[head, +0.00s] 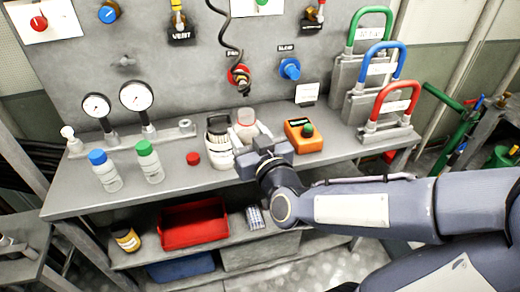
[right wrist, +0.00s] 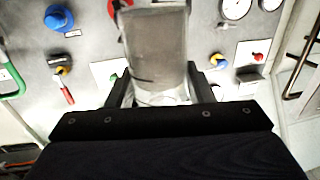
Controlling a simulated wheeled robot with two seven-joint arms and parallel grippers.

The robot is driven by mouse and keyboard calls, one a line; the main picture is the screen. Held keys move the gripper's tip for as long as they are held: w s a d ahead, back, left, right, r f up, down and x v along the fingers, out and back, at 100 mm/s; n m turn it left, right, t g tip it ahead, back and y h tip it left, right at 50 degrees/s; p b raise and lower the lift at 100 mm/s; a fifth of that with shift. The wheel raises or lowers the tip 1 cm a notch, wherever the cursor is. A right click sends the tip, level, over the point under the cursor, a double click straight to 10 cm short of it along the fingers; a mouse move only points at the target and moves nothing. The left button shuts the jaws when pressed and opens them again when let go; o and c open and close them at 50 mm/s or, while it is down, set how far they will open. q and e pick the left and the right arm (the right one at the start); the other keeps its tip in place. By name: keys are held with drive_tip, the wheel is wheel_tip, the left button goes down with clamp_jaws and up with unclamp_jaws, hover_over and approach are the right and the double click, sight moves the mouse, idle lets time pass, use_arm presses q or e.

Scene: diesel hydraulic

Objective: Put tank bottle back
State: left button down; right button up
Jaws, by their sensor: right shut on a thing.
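A pale, translucent bottle (head: 246,122) with a reddish line around it stands upright at the middle of the bench. I take it as the tank bottle. My right gripper (head: 262,152) is in front of it, and its arm comes in from the right. In the right wrist view the gripper (right wrist: 158,92) is shut on the bottle (right wrist: 155,45), with one finger on each side. The bottle's lower part is hidden by the gripper in the head view, so I cannot tell whether it touches the bench. My left gripper is not in view.
A white container with a black top (head: 218,145) stands just left of the bottle. An orange device (head: 303,136) is close on the right. Blue-capped (head: 105,170) and green-capped (head: 149,162) bottles and a red cap (head: 193,158) are further left. The bench front (head: 330,158) is clear.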

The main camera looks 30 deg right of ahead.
drive_tip(key=w+d+f, duration=0.3)
drive_tip(key=f, duration=0.1)
drive_tip(key=w+d+f, duration=0.3)
drive_tip(key=f, duration=0.1)
drive_tip(key=w+d+f+b, duration=0.1)
drive_tip(key=w+d+f, duration=0.2)
drive_tip(key=f, duration=0.2)
drive_tip(key=shift+w+d, duration=0.3)
drive_tip(key=shift+w, duration=0.05)
drive_tip(key=shift+r, duration=0.1)
drive_tip(key=shift+f, duration=0.2)
drive_tip(key=o, duration=1.1)
